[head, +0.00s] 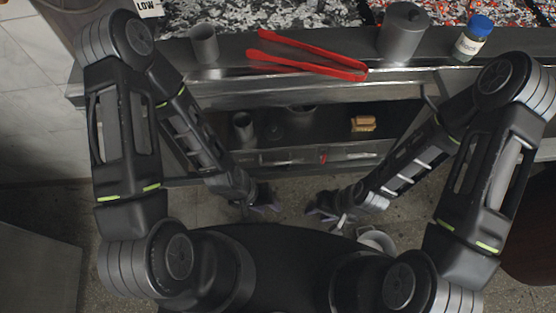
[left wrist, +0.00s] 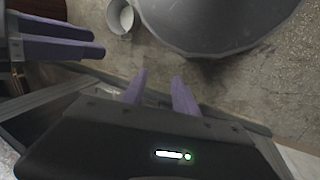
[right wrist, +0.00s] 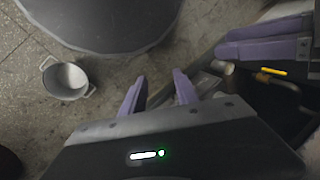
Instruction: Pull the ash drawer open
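The grill counter fills the top of the head view. A grey metal front panel (head: 300,91) runs under its edge; I cannot tell whether it is the ash drawer's front, and no drawer is clearly seen pulled out. My left gripper (head: 265,207) is low in front of the grill, below the panel, with its two purple fingers (left wrist: 158,88) apart and nothing between them. My right gripper (head: 325,213) hangs low to the right of it, its fingers (right wrist: 158,92) also apart and empty. Neither gripper touches the grill front.
A dark open shelf (head: 340,135) below holds cups and tan blocks. A white pot (right wrist: 66,78) stands on the floor.

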